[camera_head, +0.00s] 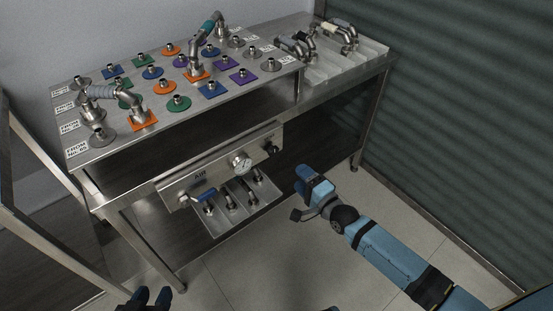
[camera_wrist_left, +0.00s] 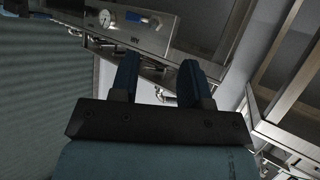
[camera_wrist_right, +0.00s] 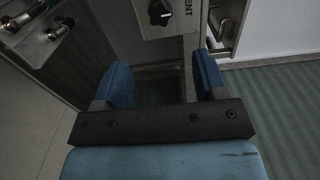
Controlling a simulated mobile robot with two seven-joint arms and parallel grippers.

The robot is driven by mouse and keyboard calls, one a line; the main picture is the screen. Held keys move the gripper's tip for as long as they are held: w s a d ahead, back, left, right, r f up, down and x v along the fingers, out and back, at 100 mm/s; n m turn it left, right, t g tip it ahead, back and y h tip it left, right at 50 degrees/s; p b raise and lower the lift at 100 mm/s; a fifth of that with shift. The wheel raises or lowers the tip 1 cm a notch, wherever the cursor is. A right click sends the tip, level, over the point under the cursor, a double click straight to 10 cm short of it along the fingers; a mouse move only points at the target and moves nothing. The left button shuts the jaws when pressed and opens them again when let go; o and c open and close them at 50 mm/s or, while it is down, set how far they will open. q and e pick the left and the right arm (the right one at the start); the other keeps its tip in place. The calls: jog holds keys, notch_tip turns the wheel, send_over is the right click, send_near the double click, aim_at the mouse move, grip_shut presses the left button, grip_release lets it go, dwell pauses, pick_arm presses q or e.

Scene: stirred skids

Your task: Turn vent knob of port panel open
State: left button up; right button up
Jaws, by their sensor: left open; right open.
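The port panel is a metal box (camera_head: 222,170) marked AIR under the front of the bench. The vent knob (camera_head: 270,148) is a small dark knob near its right end. In the right wrist view the black knob (camera_wrist_right: 159,12) shows close up at the top, beside the word VENT. My right gripper (camera_head: 312,193) is open and empty, below and to the right of the panel, apart from the knob. My left gripper (camera_head: 151,297) is at the bottom left of the head view, open and empty. The left wrist view shows its spread fingers (camera_wrist_left: 158,78) and the panel beyond.
The bench top (camera_head: 262,88) holds many ports and pipes. Floor before the bench is clear; a ribbed wall (camera_head: 465,110) stands right.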

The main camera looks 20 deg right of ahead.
aim_at(275, 153)
jog(key=b+x, duration=0.1)
jog(key=x, duration=0.6)
jog(key=shift+w+a+f, duration=0.1)
jog(key=shift+w, duration=0.2)
jog(key=b+x, duration=0.1)
jog(key=x, duration=0.2)
jog(key=shift+w+a, duration=0.1)
jog(key=shift+w, duration=0.15)
jog(key=shift+w+a, duration=0.15)
jog(key=shift+w, duration=0.3)
pick_arm(q)
jog(key=shift+w+d+r+t+h, duration=0.25)
jog(key=shift+w+d+r+t, duration=0.15)
jog(key=shift+r, duration=0.2)
jog(key=shift+w+d+r+t+h, duration=0.3)
jog(key=shift+d+r+t, duration=0.1)
jog(key=shift+r, duration=0.2)
jog(key=shift+a, duration=0.1)
pick_arm(e)
jog(key=c, duration=0.9)
